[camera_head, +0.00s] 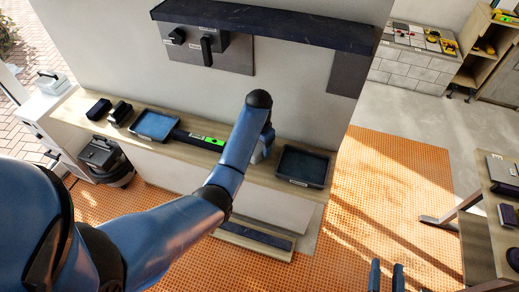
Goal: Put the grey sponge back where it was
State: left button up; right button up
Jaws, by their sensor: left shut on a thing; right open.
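My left arm reaches from the left to the long wooden shelf (262,177) along the wall. My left gripper (260,154) is mostly hidden behind its own wrist, between the green level and the dark tray. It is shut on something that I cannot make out. I cannot pick out the grey sponge for certain; a small light grey patch shows beside the wrist. My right gripper (386,279) is open at the bottom edge, with two blue fingers apart and nothing seen between them.
On the shelf are a black block (98,109), a dark two-part item (120,113), a blue tray (156,125), a green level (206,139) and a dark tray (302,167). A dark ledge (270,27) juts above. Orange floor (370,190) is clear at right.

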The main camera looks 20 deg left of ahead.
aim_at(259, 146)
pick_arm(q)
jog(key=shift+f, duration=0.85)
jog(key=shift+s+f, duration=0.15)
jog(key=o, duration=0.9)
jog(key=shift+o, duration=0.2)
notch_tip(259, 146, up, 7)
jog(key=shift+f+b, duration=0.2)
jog(key=shift+b, duration=0.75)
notch_tip(259, 146, up, 3)
jog(key=p, duration=0.2)
jog(key=shift+r+p, duration=0.15)
jog(key=shift+p, duration=0.15)
jog(key=shift+r+p, duration=1.05)
jog(key=shift+p, duration=0.05)
